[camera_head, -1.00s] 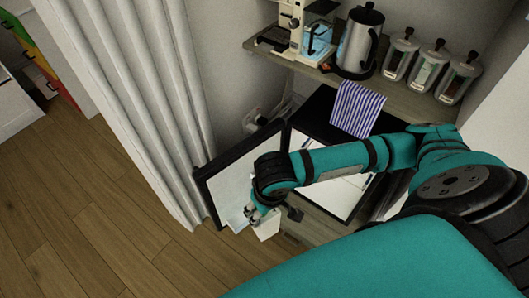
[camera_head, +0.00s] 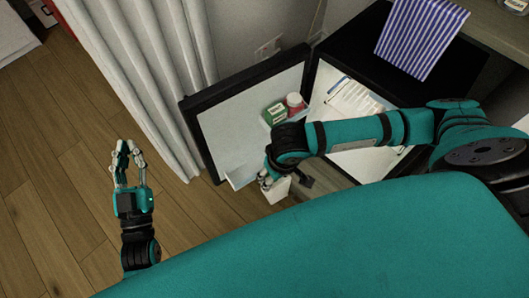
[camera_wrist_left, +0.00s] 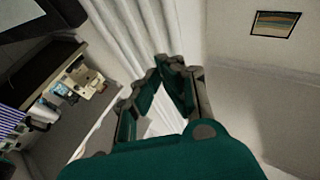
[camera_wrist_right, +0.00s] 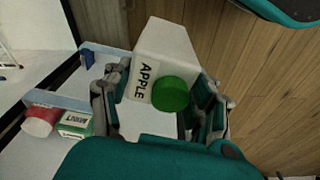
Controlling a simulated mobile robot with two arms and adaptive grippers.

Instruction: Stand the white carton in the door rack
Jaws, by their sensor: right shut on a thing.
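The white carton (camera_wrist_right: 165,55), lettered APPLE, has a green cap. My right gripper (camera_wrist_right: 160,105) is shut on it, with a finger on either side. In the head view the carton (camera_head: 274,189) hangs below my right gripper (camera_head: 268,177), partly hidden by it, near the open fridge door. The door rack (camera_wrist_right: 60,100) has a pale bluish rim and shows at the left of the right wrist view. A green box (camera_head: 275,112) and a red-lidded jar (camera_head: 295,102) stand at the door. My left gripper (camera_head: 128,155) is open and empty over the floor; its fingers show in the left wrist view (camera_wrist_left: 177,70).
The dark-edged fridge door (camera_head: 205,150) stands open beside the white curtain (camera_head: 150,75). The lit fridge interior (camera_head: 345,95) has a wire shelf. A striped towel (camera_head: 420,35) hangs over the fridge top. Wooden floor (camera_head: 60,170) is clear at the left.

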